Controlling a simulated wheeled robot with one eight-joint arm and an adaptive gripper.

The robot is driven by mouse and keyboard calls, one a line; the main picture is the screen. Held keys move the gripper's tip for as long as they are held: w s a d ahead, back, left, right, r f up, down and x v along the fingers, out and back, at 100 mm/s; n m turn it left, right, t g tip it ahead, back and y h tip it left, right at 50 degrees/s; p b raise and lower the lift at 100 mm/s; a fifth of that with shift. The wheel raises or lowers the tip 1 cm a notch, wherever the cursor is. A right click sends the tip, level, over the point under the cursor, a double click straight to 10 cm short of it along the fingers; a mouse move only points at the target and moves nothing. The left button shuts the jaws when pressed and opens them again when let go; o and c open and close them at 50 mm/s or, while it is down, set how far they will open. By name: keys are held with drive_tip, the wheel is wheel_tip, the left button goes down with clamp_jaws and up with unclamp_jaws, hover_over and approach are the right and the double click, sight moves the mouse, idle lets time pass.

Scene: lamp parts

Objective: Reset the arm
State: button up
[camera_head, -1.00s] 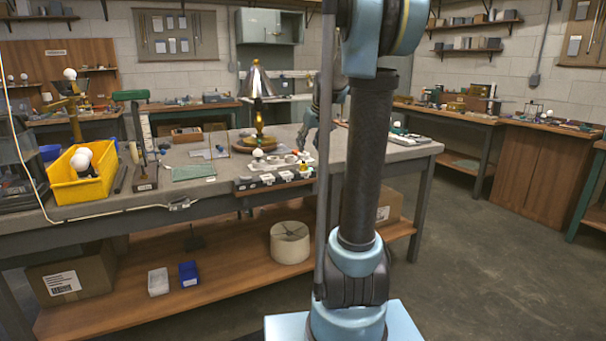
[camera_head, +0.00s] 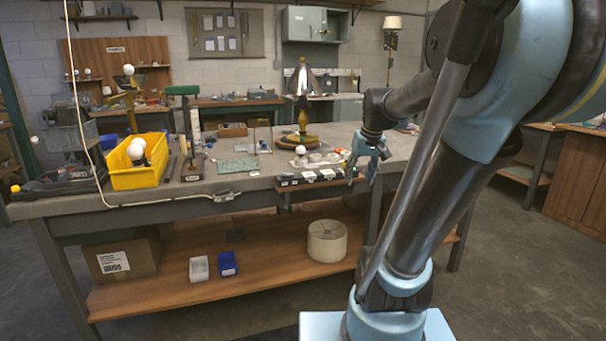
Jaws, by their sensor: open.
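My gripper (camera_head: 363,176) hangs over the front right part of the workbench (camera_head: 250,185), with its fingers pointing down. Its fingers are apart and nothing shows between them. It is to the right of the lamp and of the parts tray, clear of the lamp. The lamp stands upright on the bench, with a shiny metal shade (camera_head: 303,80), a yellowish stem (camera_head: 303,118) and a round wooden base (camera_head: 300,142). My arm's links fill the right side and hide the bench's right end.
A tray of small parts (camera_head: 305,178) lies at the bench's front edge, close left of my gripper. A yellow bin (camera_head: 125,180) with white bulbs (camera_head: 136,150) stands at the left. A drum lampshade (camera_head: 327,240) sits on the lower shelf. Floor at right looks clear.

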drive_tip(key=s+f+m+g+h, duration=0.1)
drive_tip(key=s+f, duration=1.3)
drive_tip(key=s, duration=0.5)
drive_tip(key=shift+d+f+m, duration=0.3)
drive_tip(key=shift+d+f, duration=0.05)
drive_tip(key=shift+f, duration=0.05)
drive_tip(key=shift+w+f, duration=0.2)
drive_tip(key=shift+w, duration=0.3)
drive_tip(key=c, duration=0.4)
drive_tip(key=shift+d, duration=0.1)
